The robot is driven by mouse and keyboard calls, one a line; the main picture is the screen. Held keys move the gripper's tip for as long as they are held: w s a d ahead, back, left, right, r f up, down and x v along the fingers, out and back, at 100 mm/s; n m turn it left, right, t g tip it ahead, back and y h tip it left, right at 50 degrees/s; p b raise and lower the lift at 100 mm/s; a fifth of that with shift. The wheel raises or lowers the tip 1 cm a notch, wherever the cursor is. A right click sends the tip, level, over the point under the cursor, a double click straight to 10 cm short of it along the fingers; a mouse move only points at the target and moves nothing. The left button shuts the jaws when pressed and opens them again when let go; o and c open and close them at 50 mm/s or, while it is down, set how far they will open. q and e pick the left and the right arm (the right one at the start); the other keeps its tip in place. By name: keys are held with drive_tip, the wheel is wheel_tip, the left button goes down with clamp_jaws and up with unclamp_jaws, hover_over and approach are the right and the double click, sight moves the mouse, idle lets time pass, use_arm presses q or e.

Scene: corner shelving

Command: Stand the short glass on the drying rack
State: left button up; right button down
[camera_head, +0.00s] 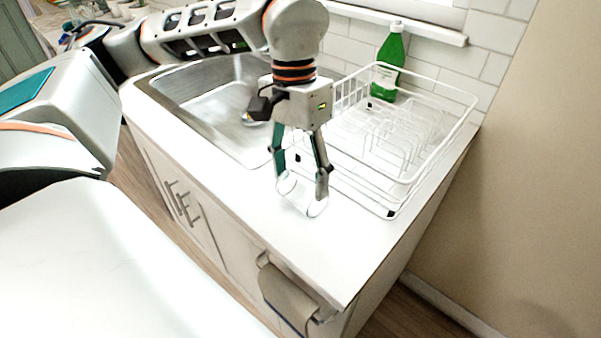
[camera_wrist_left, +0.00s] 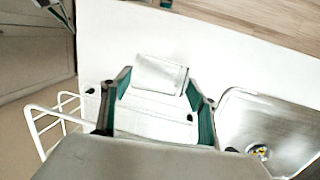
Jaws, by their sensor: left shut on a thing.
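The short glass (camera_wrist_left: 160,74) is clear and hard to make out against the white counter. My left gripper (camera_head: 302,194) points down over the counter, in front of the drying rack, and is shut on the glass, with one finger on each side of it. In the head view the glass is only a faint outline between the fingertips; whether it touches the counter I cannot tell. The white wire drying rack (camera_head: 432,180) stands on the counter to the right of and behind the gripper.
A steel sink (camera_head: 190,84) lies to the left of the rack. A green bottle (camera_head: 388,66) stands behind the rack near the tiled wall. The counter front (camera_head: 335,255) is clear. A towel (camera_head: 286,296) hangs below its front edge.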

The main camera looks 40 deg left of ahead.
use_arm(q)
drive_tip(key=shift+r, duration=0.1)
use_arm(e)
drive_tip(key=shift+r, duration=0.1)
drive_tip(key=shift+s, duration=0.1)
use_arm(q)
drive_tip(key=o, duration=1.1)
drive_tip(key=shift+f, duration=0.2)
drive_tip(key=o, duration=0.3)
drive_tip(key=shift+o, duration=0.2)
use_arm(e)
drive_tip(key=shift+s, duration=0.2)
use_arm(q)
drive_tip(key=shift+r, duration=0.1)
